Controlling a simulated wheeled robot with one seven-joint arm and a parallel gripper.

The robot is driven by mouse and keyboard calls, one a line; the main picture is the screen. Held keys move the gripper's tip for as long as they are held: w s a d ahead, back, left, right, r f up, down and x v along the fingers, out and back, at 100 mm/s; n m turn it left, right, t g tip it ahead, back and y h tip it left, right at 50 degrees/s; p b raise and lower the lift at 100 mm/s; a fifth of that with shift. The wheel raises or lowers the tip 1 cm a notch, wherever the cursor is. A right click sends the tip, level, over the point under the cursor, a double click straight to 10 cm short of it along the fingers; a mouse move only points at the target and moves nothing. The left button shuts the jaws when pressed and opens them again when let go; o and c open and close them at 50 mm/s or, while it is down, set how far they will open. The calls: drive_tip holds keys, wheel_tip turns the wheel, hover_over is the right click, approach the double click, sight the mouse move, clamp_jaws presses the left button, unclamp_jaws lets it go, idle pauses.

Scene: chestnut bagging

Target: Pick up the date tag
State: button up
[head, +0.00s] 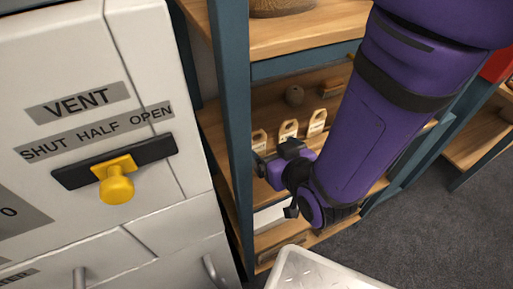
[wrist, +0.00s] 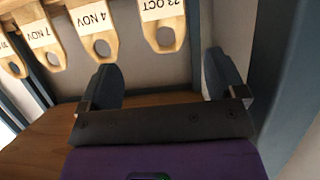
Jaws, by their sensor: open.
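Several pale wooden date tags, each with a round hole, hang in a row in the wrist view, their print upside down. The 23 OCT tag (wrist: 163,28) appears between the two finger lines, just beyond the tips. The 4 NOV tag (wrist: 95,28) and the 7 NOV tag (wrist: 42,40) are to its left, and another is cut off at the edge. In the head view, tags (head: 288,130) show on the shelf unit beside my gripper (head: 270,163). My gripper (wrist: 164,78) is open with nothing between its fingers. Contact with a tag cannot be told.
A blue-grey shelf post (head: 232,130) stands close left of my gripper, and a post (wrist: 287,80) shows at right in the wrist view. A white cabinet with a yellow vent knob (head: 116,187) is at left. A pale metal surface (head: 320,272) is below.

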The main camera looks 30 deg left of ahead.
sight(256, 147)
drive_tip(key=x, duration=1.1)
drive_tip(key=shift+s+a+f, duration=0.1)
drive_tip(key=shift+s, duration=0.25)
drive_tip(key=shift+c, duration=0.2)
drive_tip(key=c, duration=0.9)
